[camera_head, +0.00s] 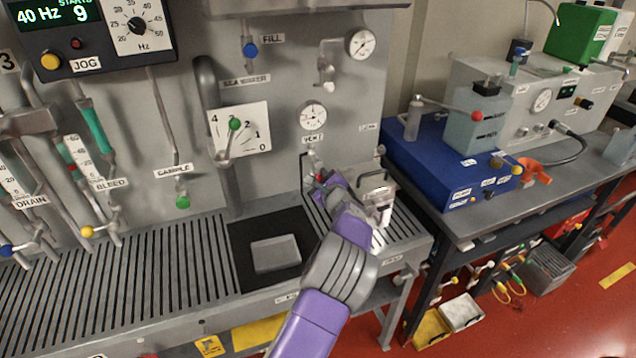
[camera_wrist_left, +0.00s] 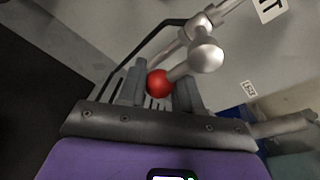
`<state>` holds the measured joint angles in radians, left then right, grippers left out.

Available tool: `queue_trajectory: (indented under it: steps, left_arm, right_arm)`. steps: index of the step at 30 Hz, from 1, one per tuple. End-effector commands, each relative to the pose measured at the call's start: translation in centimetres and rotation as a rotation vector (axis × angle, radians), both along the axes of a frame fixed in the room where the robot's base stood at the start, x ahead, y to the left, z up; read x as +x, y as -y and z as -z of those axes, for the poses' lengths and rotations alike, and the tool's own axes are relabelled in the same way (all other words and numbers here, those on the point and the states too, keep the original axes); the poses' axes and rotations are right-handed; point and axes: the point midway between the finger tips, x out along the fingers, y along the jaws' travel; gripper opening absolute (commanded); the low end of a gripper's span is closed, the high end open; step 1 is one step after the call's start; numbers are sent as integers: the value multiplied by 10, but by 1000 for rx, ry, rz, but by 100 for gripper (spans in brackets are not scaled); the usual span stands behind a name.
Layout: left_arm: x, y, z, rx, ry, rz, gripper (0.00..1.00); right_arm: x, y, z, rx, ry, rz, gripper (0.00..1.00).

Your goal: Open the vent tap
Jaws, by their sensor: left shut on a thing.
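The vent tap (camera_head: 313,157) is a small metal tap on the grey panel, below the label "VENT" and a round gauge. In the left wrist view its metal body (camera_wrist_left: 205,55) carries a lever ending in a red ball knob (camera_wrist_left: 159,83). My left gripper (camera_head: 319,178) comes up from below to the tap. In the left wrist view the left gripper's fingers (camera_wrist_left: 161,90) stand on either side of the red knob and are shut on it. My right gripper is in neither view.
A green-knobbed lever (camera_head: 234,124) with a scale plate is left of the tap. A blue unit (camera_head: 440,160) sits on the bench at right.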

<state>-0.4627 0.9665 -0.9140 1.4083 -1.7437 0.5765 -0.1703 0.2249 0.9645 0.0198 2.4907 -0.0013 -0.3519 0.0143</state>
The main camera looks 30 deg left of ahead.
Motion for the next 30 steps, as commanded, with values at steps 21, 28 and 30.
queue_trajectory:
  steps: [21, 28, 30]
  left_arm:
    - [0, -1, -4, -2, 12, -3, 57]
    - [-2, 4, -4, -4, 9, 1, 57]
    - [-7, 10, -5, -4, 9, 1, 57]
  right_arm:
    - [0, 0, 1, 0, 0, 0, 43]
    - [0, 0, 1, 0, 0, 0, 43]
    - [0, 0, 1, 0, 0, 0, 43]
